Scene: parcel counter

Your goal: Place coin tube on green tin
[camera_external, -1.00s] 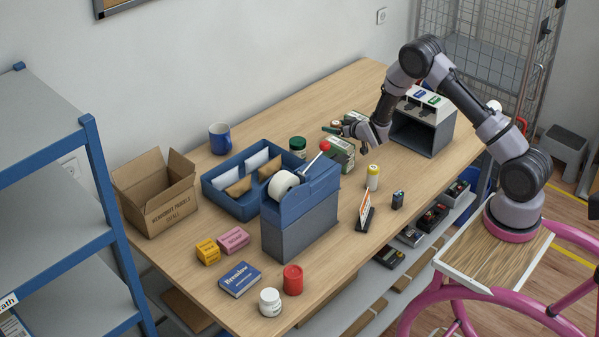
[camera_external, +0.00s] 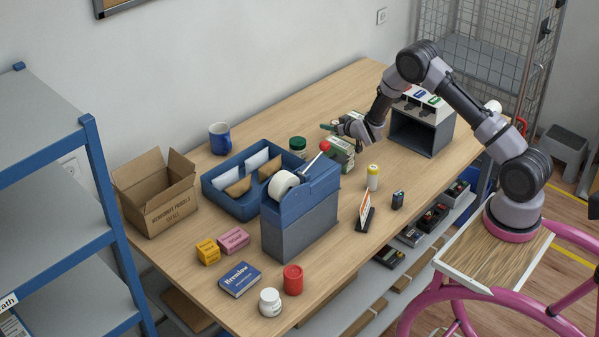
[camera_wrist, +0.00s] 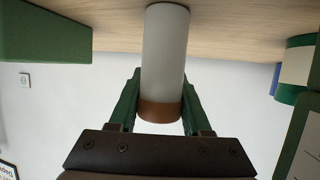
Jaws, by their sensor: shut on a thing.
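The coin tube (camera_wrist: 165,55) is a pale grey cylinder with a copper-brown end, seen in the wrist view between my green fingers. My gripper (camera_wrist: 160,98) is shut on it near the brown end. In the external view my gripper (camera_external: 336,127) is over the far part of the counter, above the green-and-white boxes; the tube cannot be made out there. The green tin (camera_external: 298,146), a dark green cylinder with a pale band, stands left of my gripper, beside the blue tray. It also shows at the right of the wrist view (camera_wrist: 297,66), apart from the tube.
Green-and-white boxes (camera_external: 342,152) stand close below my gripper. The blue tray (camera_external: 225,204) with envelopes, a tape dispenser (camera_external: 300,222) and a blue mug (camera_external: 220,138) are to the left. A grey cubby (camera_external: 420,132) is to the right.

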